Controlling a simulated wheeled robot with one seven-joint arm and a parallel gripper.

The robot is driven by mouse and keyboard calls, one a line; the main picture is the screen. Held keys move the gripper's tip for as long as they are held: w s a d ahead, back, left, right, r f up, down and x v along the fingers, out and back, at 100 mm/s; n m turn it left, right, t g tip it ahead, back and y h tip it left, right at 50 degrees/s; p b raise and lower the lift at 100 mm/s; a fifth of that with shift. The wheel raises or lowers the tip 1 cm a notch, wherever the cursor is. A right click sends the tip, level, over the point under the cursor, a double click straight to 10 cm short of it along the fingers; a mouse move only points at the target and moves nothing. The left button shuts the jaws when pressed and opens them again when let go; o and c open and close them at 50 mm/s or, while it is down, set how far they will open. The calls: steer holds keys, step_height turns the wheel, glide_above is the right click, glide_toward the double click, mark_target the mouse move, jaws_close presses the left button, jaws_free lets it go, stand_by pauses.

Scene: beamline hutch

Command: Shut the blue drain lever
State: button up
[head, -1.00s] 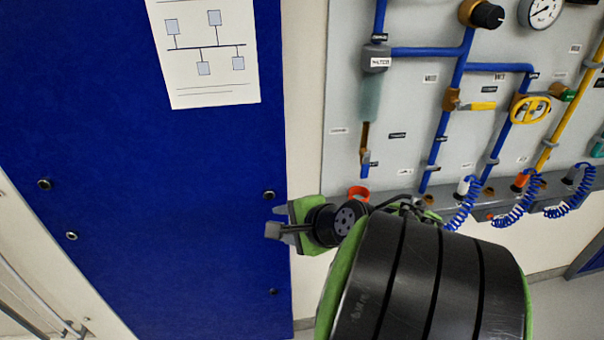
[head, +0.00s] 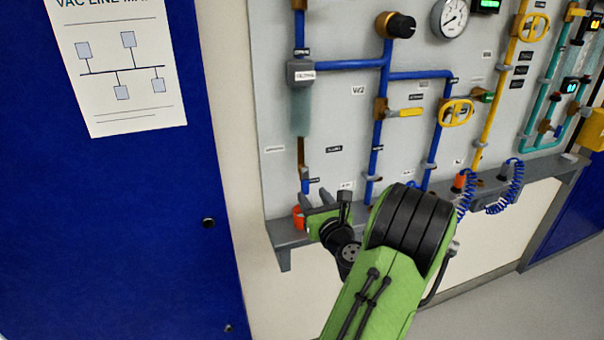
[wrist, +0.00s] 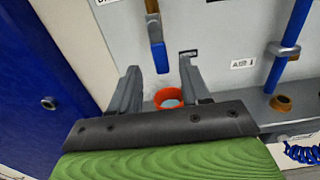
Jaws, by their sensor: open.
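The blue drain lever (head: 305,187) hangs straight down below a brass fitting (head: 301,155) at the left of the grey panel. In the wrist view, the lever (wrist: 158,57) shows as a flat blue handle just beyond and between my fingertips. My gripper (head: 324,196) is close to the lever's lower end. In the wrist view, my gripper (wrist: 160,72) is open, with nothing between its fingers. Contact with the lever cannot be made out.
An orange cup (wrist: 165,96) stands on the grey ledge (head: 283,236) below the lever. A blue pipe (wrist: 290,45) runs to the right. A yellow-handled valve (head: 405,113) and coiled blue hoses are further right. A blue cabinet (head: 100,220) stands at left.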

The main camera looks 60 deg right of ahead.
mark_target(306, 186)
steer(key=p+x, duration=0.1)
steer(key=x, duration=0.7)
steer(key=shift+w+d+p, duration=0.1)
steer(key=shift+p, duration=0.2)
steer(key=shift+f, duration=0.1)
jaws_close()
